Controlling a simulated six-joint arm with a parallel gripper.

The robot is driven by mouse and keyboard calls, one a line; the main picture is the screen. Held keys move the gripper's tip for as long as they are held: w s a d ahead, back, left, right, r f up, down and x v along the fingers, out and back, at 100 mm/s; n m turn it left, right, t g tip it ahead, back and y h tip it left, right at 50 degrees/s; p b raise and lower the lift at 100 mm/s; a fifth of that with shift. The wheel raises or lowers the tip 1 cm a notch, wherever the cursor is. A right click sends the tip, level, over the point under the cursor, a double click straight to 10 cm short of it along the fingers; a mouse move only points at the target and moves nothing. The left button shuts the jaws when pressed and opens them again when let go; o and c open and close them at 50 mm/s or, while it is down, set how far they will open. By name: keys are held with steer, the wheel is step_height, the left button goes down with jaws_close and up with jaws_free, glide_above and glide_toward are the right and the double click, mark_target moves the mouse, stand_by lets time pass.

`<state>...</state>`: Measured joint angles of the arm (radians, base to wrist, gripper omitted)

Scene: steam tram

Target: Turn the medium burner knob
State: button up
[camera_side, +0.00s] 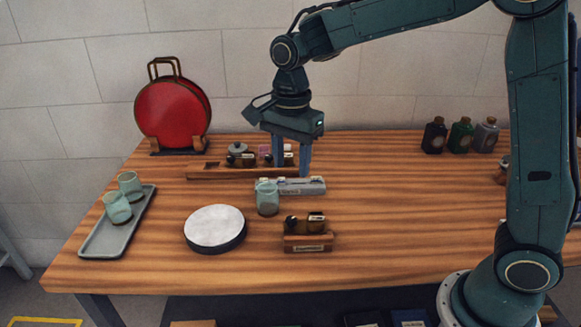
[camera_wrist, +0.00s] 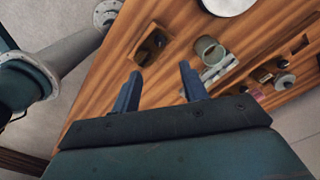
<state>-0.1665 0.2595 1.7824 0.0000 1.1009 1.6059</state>
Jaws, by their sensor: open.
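No part is clearly recognisable as the medium burner knob; the small fittings are too small to tell apart. A pale grey labelled block (camera_side: 292,187) with small raised parts lies mid-table, and it also shows in the wrist view (camera_wrist: 217,70). A small wooden block (camera_side: 307,246) with dark and brass fittings on top stands nearer the front; it also shows in the wrist view (camera_wrist: 150,46). My gripper (camera_side: 292,172) points down, apparently above or just behind the grey block. In the wrist view my gripper (camera_wrist: 162,70) is open, with nothing between its fingers.
A green glass (camera_side: 267,199) stands close to the grey block. A white-topped round disc (camera_side: 215,226) and a grey tray (camera_side: 94,240) with two glasses are left. A long wooden board (camera_side: 215,174) with small items lies behind. Several bottles (camera_side: 461,137) stand back right. The right-hand tabletop is mostly clear.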

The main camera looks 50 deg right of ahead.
mark_target(291, 219)
steer(key=shift+f, duration=0.15)
step_height(291, 219, down, 14)
steer(key=shift+r, duration=0.25)
stand_by(0.5)
jaws_close()
